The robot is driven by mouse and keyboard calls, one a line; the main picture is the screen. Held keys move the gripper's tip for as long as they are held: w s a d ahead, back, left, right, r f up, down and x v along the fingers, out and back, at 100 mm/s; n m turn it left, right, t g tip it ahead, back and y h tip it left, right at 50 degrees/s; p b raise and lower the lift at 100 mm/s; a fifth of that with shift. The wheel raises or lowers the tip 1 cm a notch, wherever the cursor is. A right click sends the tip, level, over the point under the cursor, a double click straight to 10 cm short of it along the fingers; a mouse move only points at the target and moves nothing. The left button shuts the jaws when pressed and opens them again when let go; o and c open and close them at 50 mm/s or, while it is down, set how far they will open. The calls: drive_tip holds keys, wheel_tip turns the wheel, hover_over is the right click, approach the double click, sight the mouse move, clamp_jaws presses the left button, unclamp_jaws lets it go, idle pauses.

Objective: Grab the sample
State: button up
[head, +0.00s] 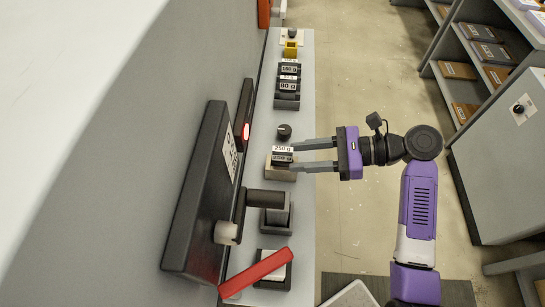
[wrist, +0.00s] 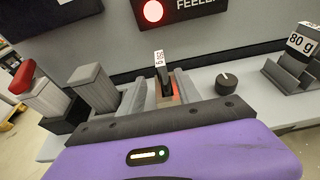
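The sample, a small dark block with a white label reading 250 g (head: 282,149), sits in a holder on the grey bench. In the wrist view, its upright label (wrist: 158,58) and dark body stand beyond my gripper's purple housing, with a red-orange glow low beside it. My gripper (head: 293,157) is open, its two grey fingers reaching left to the sample, one on each side. The fingers (wrist: 157,93) also show in the wrist view, apart around the sample. I cannot tell whether either finger touches it.
A black knob (head: 284,131) stands close beside the sample. Dark 80 g blocks (head: 288,86) and a yellow block (head: 290,49) stand farther along. A dark panel (head: 200,180) and red light (head: 245,131) line the wall.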

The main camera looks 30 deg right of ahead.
sight(270, 162)
drive_tip(key=shift+w+p+x, duration=0.25)
drive_tip(key=shift+p+x, duration=0.2)
drive_tip(key=shift+x, duration=3.45)
drive_tip(key=shift+d+r, duration=0.15)
clamp_jaws()
